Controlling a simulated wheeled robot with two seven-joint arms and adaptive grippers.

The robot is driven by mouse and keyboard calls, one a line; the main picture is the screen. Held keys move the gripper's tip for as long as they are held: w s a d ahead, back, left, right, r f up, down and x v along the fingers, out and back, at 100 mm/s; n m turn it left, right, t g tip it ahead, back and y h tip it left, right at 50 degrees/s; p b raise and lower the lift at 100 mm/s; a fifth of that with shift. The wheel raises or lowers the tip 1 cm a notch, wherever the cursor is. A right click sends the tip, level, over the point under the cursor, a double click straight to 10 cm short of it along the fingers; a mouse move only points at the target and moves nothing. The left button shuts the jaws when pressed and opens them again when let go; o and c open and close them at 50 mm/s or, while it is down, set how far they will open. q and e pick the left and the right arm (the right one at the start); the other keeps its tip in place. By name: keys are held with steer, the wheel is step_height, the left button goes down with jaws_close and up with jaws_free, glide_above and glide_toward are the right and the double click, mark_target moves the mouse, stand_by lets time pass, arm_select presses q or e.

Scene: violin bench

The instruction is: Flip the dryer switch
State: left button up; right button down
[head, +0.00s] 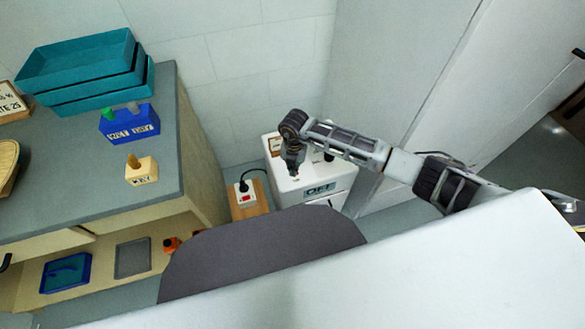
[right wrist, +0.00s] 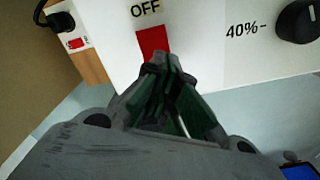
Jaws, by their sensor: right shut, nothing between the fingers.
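The dryer (head: 338,180) is a white box on the floor against the back wall, with a label on its front edge. In the right wrist view its white face (right wrist: 195,30) carries the word OFF above a red switch (right wrist: 152,39). My right gripper (head: 293,172) is over the dryer's top in the head view. In the right wrist view its shut, empty fingertips (right wrist: 165,65) are at the lower end of the red switch and hide part of it. I cannot tell whether they touch it. My left gripper is not in view.
A black knob (right wrist: 298,20) with a 40% mark sits right of the switch. A white socket (head: 244,194) with a red rocker and black plug stands on a wooden block left of the dryer. A bench (head: 90,185) with teal trays (head: 80,62) is at the left.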

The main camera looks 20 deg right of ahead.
steer(key=shift+f, duration=0.4)
stand_by(0.5)
steer(key=shift+r, duration=0.1)
steer(key=shift+r+p, duration=2.7)
steer(key=shift+r, duration=0.75)
